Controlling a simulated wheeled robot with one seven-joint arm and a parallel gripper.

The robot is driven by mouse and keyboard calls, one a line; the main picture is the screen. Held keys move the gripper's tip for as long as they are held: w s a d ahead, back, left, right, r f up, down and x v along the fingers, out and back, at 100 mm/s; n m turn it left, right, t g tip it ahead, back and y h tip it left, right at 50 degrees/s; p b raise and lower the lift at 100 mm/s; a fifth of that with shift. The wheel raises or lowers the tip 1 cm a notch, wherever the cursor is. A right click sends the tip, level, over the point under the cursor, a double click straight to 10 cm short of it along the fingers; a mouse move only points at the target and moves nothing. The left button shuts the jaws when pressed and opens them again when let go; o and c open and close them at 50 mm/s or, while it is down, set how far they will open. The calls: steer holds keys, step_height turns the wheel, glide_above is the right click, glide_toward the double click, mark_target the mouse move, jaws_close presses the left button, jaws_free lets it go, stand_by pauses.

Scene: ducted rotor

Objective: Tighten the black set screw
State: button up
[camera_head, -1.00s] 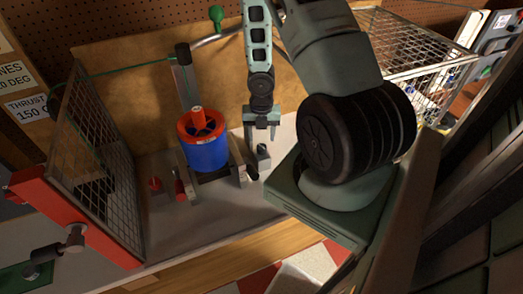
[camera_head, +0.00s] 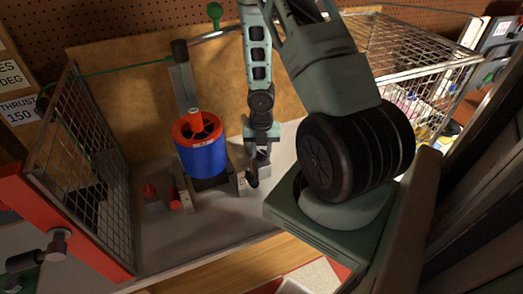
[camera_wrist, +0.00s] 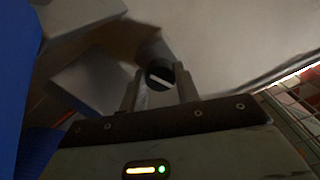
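In the wrist view the black set screw (camera_wrist: 160,74) shows as a dark round head with a pale slot, at the end of a grey cylindrical part. My gripper (camera_wrist: 161,82) has one finger on each side of the head. I cannot tell whether the fingers touch it. In the head view my gripper (camera_head: 257,160) points down beside a small grey block, right of the blue rotor duct (camera_head: 203,158) with its red-orange rim. A dark cylindrical piece shows just below the fingers there; the screw itself is not clear in that view.
A mesh guard with a red frame (camera_head: 78,232) stands at the left. Red-ended parts (camera_head: 174,198) lie on the bench left of the duct. A wire basket (camera_head: 420,62) stands at the right. Bare bench (camera_head: 165,235) lies in front.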

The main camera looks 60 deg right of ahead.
mark_target(262, 153)
steer(key=shift+m+p, duration=0.35)
steer(key=shift+m, duration=1.95)
steer(key=o, duration=1)
steer(key=shift+c, duration=0.2)
step_height(262, 153, up, 18)
steer(key=p, duration=0.5)
steer(key=shift+f+p, duration=0.25)
steer(key=shift+p, duration=0.15)
steer(key=shift+s+a, duration=0.1)
